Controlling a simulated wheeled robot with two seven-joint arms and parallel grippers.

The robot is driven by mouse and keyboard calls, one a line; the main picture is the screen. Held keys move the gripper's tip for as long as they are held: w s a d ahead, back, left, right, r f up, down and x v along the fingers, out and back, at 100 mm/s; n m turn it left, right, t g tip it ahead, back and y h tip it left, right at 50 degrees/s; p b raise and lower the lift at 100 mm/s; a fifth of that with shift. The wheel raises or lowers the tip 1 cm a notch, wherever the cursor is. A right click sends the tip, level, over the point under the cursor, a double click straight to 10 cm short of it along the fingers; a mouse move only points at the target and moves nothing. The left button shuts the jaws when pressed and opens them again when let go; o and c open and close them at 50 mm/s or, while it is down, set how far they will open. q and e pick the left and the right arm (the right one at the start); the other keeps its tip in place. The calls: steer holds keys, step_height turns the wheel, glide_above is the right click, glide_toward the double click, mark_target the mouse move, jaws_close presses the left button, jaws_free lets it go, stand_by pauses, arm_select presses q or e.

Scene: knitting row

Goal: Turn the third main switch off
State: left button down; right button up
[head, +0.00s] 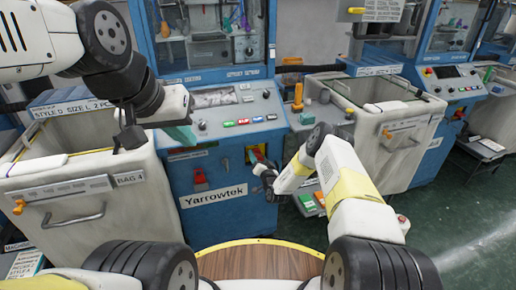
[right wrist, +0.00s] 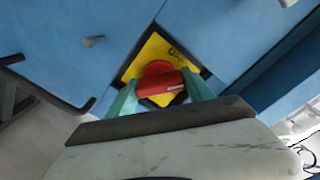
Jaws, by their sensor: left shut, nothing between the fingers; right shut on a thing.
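The red main switch (right wrist: 160,82) sits on a yellow plate (right wrist: 150,55) on the blue machine front. In the right wrist view its handle lies nearly level, slanting across the tilted plate. My right gripper (right wrist: 160,92) is shut on it, a teal finger on each side. In the head view my right gripper (head: 260,163) reaches the yellow plate (head: 253,151) on the middle Yarrowtek machine (head: 219,215); the switch is mostly hidden there.
A white bin (head: 75,190) stands left of the machine and another bin (head: 402,140) stands right of it. Another blue machine (head: 455,92) is further right. Small colored boxes lie low beside the middle machine. Green floor (head: 450,220) is open at right.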

steer(key=n, duration=0.4)
steer(key=shift+n, duration=1.7)
steer(key=shift+f, duration=0.1)
steer(key=o, duration=1.1)
steer(key=v, duration=0.8)
